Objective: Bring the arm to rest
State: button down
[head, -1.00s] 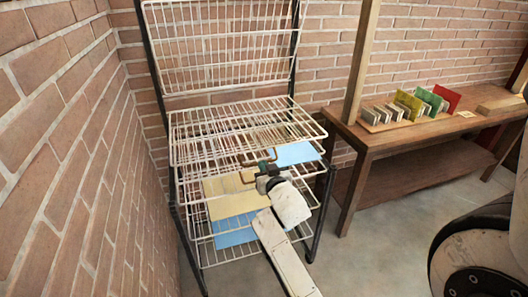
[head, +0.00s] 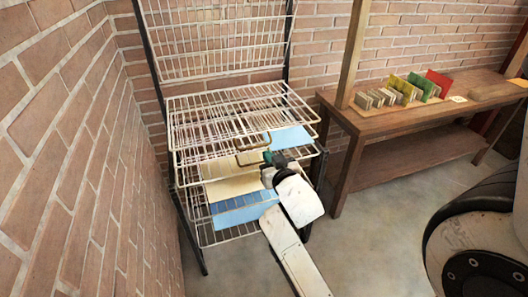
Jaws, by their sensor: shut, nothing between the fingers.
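My gripper (head: 268,158) is at the end of my white arm, in front of the wire drying rack (head: 203,117). Its dark tip is small in the picture, and it appears shut with nothing held. It overlaps the rack's front edge in the view, close to a brass-coloured bar (head: 248,150); I cannot tell whether they touch. My arm comes up from the lower right of the rack.
The rack's lower shelves hold a blue sheet (head: 290,137), a cream sheet (head: 233,187) and another blue sheet (head: 240,209). A brick wall (head: 70,160) is close on the left. A wooden bench (head: 385,122) with colourful cards (head: 420,87) stands right; floor between is clear.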

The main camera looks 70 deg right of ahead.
jog(key=shift+v, duration=1.3)
jog(key=a+f+n+g+y+p, duration=0.1)
jog(key=a+f+n+g+y, duration=0.35)
jog(key=a+f+y, duration=0.65)
jog(key=s+a+f+n+g, duration=0.2)
jog(key=s+a, duration=0.2)
jog(key=a, duration=0.4)
jog(key=s+a+f+n+g, duration=0.2)
jog(key=s+a, duration=0.3)
jog(key=a, duration=0.3)
jog(key=shift+s+f+n+g+y+p, duration=0.3)
jog(key=shift+n+g+y+p, duration=0.15)
jog(key=shift+n, duration=0.2)
